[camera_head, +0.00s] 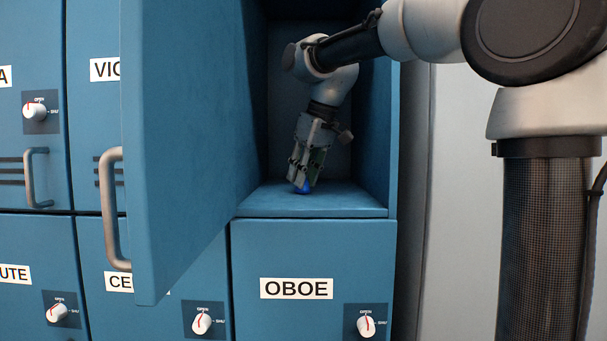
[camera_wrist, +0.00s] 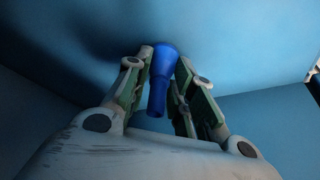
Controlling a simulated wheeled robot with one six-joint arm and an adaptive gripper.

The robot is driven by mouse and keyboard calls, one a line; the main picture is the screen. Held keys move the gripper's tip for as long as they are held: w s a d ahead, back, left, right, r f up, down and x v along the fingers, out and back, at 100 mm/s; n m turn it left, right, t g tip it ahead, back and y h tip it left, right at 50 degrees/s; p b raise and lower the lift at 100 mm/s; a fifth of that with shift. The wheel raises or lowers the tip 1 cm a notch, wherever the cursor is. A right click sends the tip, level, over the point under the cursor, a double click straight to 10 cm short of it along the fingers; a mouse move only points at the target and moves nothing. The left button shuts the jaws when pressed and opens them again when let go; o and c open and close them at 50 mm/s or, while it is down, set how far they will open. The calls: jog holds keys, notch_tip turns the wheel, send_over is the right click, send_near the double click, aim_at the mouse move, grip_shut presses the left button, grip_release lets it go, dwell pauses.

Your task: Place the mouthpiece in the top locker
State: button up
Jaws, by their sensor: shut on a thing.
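The blue mouthpiece (camera_wrist: 159,80) is between the fingers of my gripper (camera_wrist: 163,85) in the wrist view. In the head view the mouthpiece (camera_head: 302,187) shows as a small blue piece at the fingertips of my gripper (camera_head: 303,178). My gripper points down inside the open top locker (camera_head: 262,207), shut on the mouthpiece. The mouthpiece is at or just above the locker's floor; I cannot tell if it touches. The fingers cover part of it in the head view.
The locker's blue door (camera_head: 185,130) stands open to the left. A closed locker labelled OBOE (camera_head: 297,255) is below. Other closed lockers with handles and knobs are at the left. Side walls stand close around my arm; the locker floor looks otherwise clear.

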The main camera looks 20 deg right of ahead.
jog(key=shift+f, duration=0.1)
jog(key=o, duration=0.9)
jog(key=v, duration=1.2)
jog(key=shift+s, duration=0.1)
